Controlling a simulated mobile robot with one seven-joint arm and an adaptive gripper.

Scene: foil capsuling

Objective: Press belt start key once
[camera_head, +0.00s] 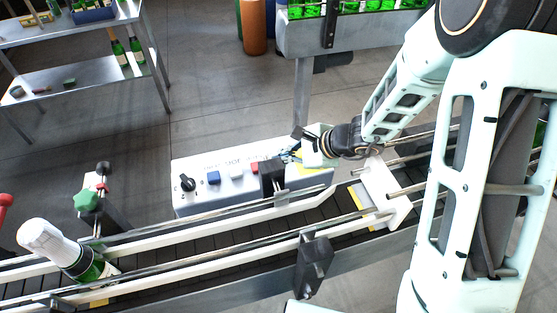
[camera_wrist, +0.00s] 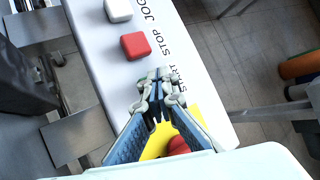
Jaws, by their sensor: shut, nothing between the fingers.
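The control box (camera_head: 210,200) stands behind the conveyor, with a row of keys on its pale top. The START lettering shows in the wrist view beside my gripper (camera_wrist: 158,82). The red key (camera_wrist: 135,45) by the STOP lettering and the white key (camera_wrist: 118,9) by JOG lie beyond my fingertips. My gripper is shut and empty, over the right part of the box in the head view (camera_head: 293,153). I cannot tell whether the fingertips touch a key.
A red button (camera_wrist: 178,146) on a yellow plate (camera_wrist: 156,147) lies between my fingers' bases in the wrist view. A blue key (camera_head: 213,178) and black knob (camera_head: 187,183) are farther left. The conveyor (camera_head: 215,253) with rails carries a white-topped bottle (camera_head: 62,247) at left.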

